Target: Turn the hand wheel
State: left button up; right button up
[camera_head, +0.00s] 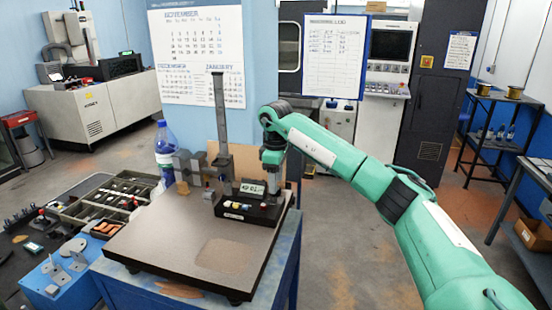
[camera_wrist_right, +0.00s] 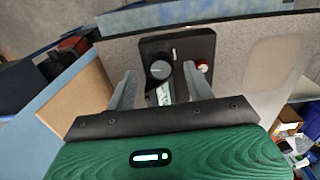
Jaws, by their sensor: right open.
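A height gauge with a tall grey column (camera_head: 221,130) and a dark base (camera_head: 250,210) stands on the brown-topped plate. The base carries a small display (camera_head: 252,188) and coloured buttons. In the right wrist view, a round dark knob (camera_wrist_right: 161,69), apparently the hand wheel, sits on the dark base (camera_wrist_right: 178,45). My right gripper (camera_head: 273,180) points down over the right end of the base. In its wrist view, the gripper (camera_wrist_right: 160,78) has its two grey fingers apart, one either side of the wheel. I cannot tell whether they touch it. My left gripper is not in view.
The plate (camera_head: 150,240) is clear at front and left. Grey blocks (camera_head: 187,166) stand left of the column, and a blue-capped bottle (camera_head: 165,150) behind them. A parts tray (camera_head: 105,205) lies at left. A hanging log sheet (camera_head: 335,55) is behind my arm.

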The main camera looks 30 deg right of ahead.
notch_tip(320, 180, up, 12)
jog(key=shift+f+b, duration=0.2)
jog(key=shift+b, duration=0.2)
jog(key=shift+s, duration=0.1)
notch_tip(320, 180, down, 14)
jog(key=n+p, duration=0.3)
jog(key=n, duration=2.5)
jog(key=shift+n, duration=0.4)
